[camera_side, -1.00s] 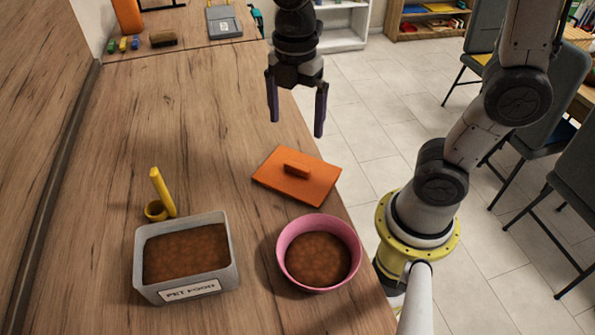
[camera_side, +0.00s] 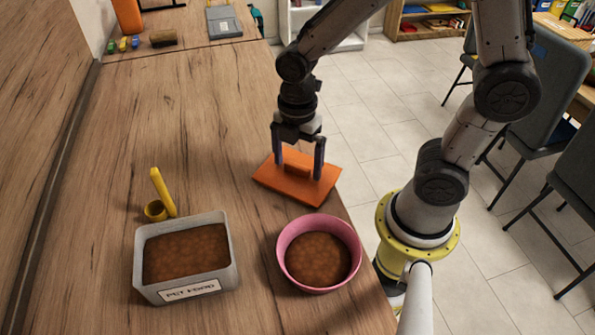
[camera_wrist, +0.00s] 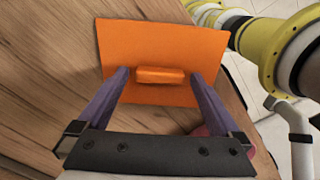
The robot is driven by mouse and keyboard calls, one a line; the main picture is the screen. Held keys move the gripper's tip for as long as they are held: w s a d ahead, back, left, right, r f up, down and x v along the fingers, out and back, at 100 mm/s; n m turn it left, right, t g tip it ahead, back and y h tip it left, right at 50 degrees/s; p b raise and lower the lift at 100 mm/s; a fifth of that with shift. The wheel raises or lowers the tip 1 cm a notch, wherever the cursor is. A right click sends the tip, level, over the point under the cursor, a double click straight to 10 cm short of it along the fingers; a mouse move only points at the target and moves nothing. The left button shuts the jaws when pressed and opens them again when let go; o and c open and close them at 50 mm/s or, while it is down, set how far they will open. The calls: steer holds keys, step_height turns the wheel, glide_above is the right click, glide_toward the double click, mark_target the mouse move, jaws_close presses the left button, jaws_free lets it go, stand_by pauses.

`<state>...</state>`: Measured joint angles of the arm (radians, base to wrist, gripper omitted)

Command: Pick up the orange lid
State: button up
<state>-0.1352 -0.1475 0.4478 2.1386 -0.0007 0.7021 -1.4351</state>
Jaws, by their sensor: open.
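The orange lid (camera_side: 280,186) lies flat on the wooden counter near its right edge, with a raised handle bar in its middle. In the wrist view the lid (camera_wrist: 125,45) and its handle (camera_wrist: 160,75) show clearly. My gripper (camera_side: 298,170) is open, pointing down over the lid. Its two fingers stand at either end of the handle, apart from it. In the wrist view my gripper (camera_wrist: 158,75) has one finger on each side of the handle, with a gap on both sides. Whether the fingertips touch the lid I cannot tell.
A pink bowl (camera_side: 285,265) of brown food stands just in front of the lid. A grey container labelled PET FOOD (camera_side: 138,268) and a yellow scoop (camera_side: 163,192) are to the left. The counter (camera_side: 170,110) behind is clear up to items at the far end.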

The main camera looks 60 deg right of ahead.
steer(key=shift+c, duration=0.3)
steer(key=c, duration=1.2)
steer(key=shift+r, duration=0.1)
